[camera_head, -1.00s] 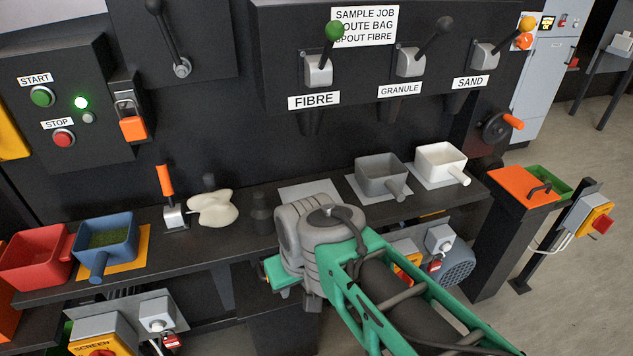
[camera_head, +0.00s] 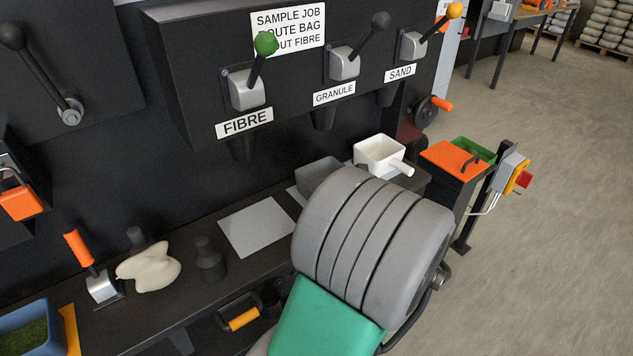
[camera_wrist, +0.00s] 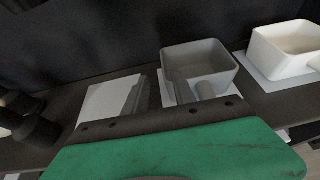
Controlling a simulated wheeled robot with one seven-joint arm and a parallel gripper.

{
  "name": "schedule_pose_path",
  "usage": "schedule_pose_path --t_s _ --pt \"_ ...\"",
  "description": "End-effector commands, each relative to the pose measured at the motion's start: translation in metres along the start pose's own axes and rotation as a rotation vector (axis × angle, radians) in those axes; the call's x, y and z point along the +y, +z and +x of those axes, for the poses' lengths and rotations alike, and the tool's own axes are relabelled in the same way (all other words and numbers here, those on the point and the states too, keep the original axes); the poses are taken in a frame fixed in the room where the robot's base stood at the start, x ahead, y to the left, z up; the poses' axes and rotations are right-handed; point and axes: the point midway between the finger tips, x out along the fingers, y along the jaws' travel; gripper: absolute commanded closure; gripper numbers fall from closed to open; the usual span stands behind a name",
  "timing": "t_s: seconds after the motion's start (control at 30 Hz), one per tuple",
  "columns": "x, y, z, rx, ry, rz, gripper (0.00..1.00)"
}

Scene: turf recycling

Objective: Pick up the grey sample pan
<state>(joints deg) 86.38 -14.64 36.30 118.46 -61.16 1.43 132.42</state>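The grey sample pan (camera_head: 318,174) stands on the shelf, partly hidden by my arm in the head view. In the wrist view the grey pan (camera_wrist: 200,54) is an open box with its stub handle (camera_wrist: 207,90) pointing towards me. My gripper (camera_wrist: 161,92) has its green body across the bottom of the wrist view. Its two dark fingers stand apart with nothing seen between them. The right finger overlaps the pan's front left, beside the handle; whether it touches cannot be told. My arm hides the gripper in the head view.
A white pan (camera_head: 381,155) stands just right of the grey pan. A bare pale mat (camera_head: 257,227) lies to its left, with dark knobs (camera_head: 208,260) beyond. A black wall and chutes (camera_head: 325,117) rise behind and above the shelf.

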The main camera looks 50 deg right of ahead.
Motion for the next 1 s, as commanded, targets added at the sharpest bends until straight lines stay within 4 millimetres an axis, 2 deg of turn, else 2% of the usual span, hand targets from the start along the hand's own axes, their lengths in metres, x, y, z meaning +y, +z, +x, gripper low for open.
schedule_pose_path --t_s 0.07,0.3,0.47,0.7,0.93,1.0 --pt "-0.001 0.000 0.008 -0.007 -0.001 0.022 0.68" --pt "0.000 0.000 0.057 -0.005 0.003 0.017 0.68" --pt "-0.002 -0.001 0.075 -0.004 0.001 0.018 0.68" --pt "-0.007 -0.003 0.114 -0.004 -0.002 0.017 0.68" --pt "-0.008 -0.003 0.117 -0.004 -0.006 0.016 0.68" --pt "-0.008 -0.003 0.117 -0.004 -0.006 0.016 0.73"
